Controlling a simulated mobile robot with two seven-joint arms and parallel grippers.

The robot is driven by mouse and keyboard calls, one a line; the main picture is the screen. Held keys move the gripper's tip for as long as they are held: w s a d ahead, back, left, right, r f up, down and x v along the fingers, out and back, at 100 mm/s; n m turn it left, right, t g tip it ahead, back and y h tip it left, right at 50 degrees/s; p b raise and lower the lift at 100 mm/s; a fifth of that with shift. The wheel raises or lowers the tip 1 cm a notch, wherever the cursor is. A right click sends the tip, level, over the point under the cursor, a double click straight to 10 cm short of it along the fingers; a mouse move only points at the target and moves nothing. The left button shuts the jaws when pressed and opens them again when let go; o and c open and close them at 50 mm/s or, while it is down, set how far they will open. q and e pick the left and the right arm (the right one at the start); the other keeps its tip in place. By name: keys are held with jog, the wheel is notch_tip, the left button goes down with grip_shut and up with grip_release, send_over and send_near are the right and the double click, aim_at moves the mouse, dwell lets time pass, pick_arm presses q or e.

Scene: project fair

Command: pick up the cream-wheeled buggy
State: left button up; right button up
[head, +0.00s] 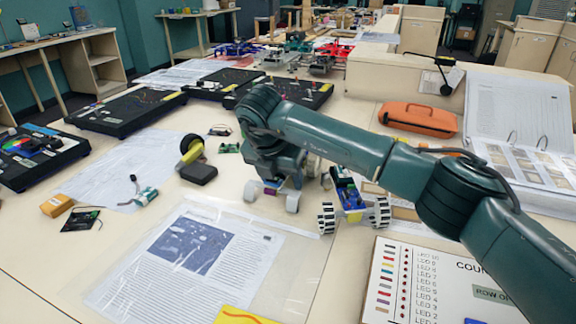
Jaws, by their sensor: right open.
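The buggy with smooth pale, cream-looking wheels (292,202) stands on the table near the middle of the head view. Its body is mostly hidden beneath my right gripper (277,178). My right gripper points down directly over this buggy; its fingers are largely hidden by the hand, and it is open. I cannot tell whether the fingers touch the buggy. My left gripper is not in view.
A plastic-covered sheet (190,262) lies in front, and a counting board (440,285) at front right. An orange case (418,119) and an open binder (515,120) are further right.

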jog(key=shift+w+f, duration=0.2)
jog(key=shift+f, duration=0.2)
jog(key=c, duration=0.9)
jog(key=shift+r, duration=0.15)
